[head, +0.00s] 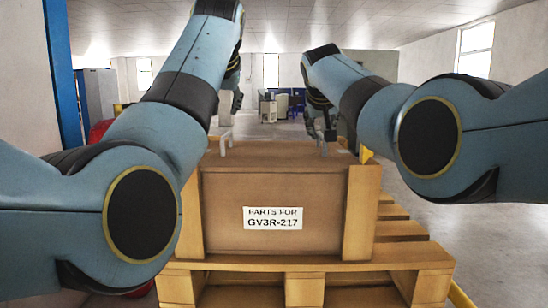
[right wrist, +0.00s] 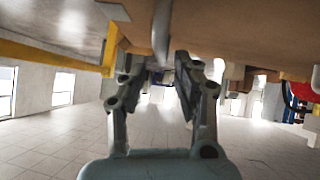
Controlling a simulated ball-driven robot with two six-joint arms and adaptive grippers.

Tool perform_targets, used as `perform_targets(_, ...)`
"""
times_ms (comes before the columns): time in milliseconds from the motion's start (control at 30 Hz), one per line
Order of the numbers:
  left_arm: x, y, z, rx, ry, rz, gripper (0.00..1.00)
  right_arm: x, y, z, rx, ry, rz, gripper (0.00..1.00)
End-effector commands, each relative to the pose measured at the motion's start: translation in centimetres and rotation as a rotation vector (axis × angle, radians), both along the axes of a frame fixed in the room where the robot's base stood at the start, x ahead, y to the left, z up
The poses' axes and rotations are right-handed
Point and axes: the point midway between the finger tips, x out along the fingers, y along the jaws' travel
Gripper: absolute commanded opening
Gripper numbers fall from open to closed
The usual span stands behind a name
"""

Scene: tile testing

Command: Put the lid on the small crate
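The small crate (head: 230,220) is a brown box with wooden corner posts and a white label reading "PARTS FOR GV3R-217". A flat brown lid (head: 275,151) shows at its top; I cannot tell whether it is seated or slightly above. The lid has a pale handle (head: 225,142) at the left and a grey one at the right, seen in the right wrist view (right wrist: 162,32). My left gripper (head: 231,108) is above the left handle, its fingers mostly hidden. My right gripper (head: 321,130) is at the right handle; in the wrist view its fingers (right wrist: 158,72) are apart, with the handle between or just beyond their tips.
The crate stands on a wooden pallet (head: 300,265). Yellow edging (head: 460,296) runs beside the pallet at the right. A blue post (head: 62,75) stands at the left. Open tiled floor (head: 475,235) lies to the right, with desks far behind.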

Motion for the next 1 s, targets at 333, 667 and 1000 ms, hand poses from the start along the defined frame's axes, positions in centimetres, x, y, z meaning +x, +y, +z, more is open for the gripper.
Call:
perform_targets(333,0.0,0.0,0.0,0.000,0.000,0.000,0.31,-4.9,1.0,3.8,0.004,-0.002,0.001,0.31)
perform_targets(667,0.0,0.0,0.0,0.000,-0.001,0.000,0.31,-7.4,1.4,5.8,0.002,0.001,0.001,0.31)
perform_targets(1000,0.0,0.0,0.0,0.000,0.000,0.000,0.31,-7.5,1.4,5.8,0.001,0.001,0.000,0.31)
